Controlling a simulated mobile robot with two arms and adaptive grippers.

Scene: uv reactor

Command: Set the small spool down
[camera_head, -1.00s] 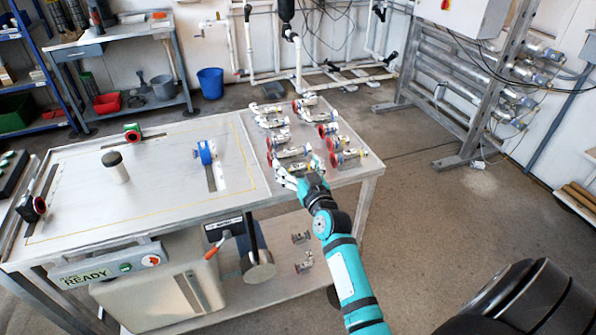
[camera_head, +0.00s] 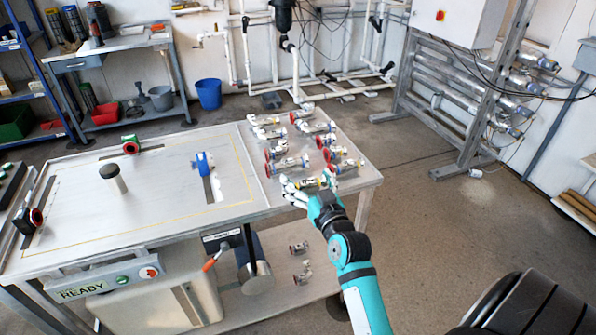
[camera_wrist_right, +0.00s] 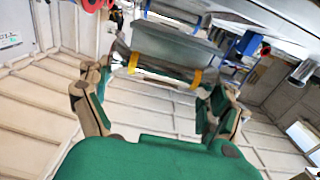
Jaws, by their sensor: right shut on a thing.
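My right gripper (camera_head: 308,186) is over the front of the tabletop's right part, close to the rows of spools. In the right wrist view its fingers (camera_wrist_right: 158,108) are shut on a small spool (camera_wrist_right: 175,58), a grey metal cylinder with yellow bands. The spool lies across between the fingertips. In the head view the fingers largely hide it, and I cannot tell whether it touches the tabletop. My left gripper is not in view.
On the left part of the table (camera_head: 130,220) are a blue fixture (camera_head: 204,163), a dark-capped post (camera_head: 114,178), and green and black fixtures. The table's right edge is near.

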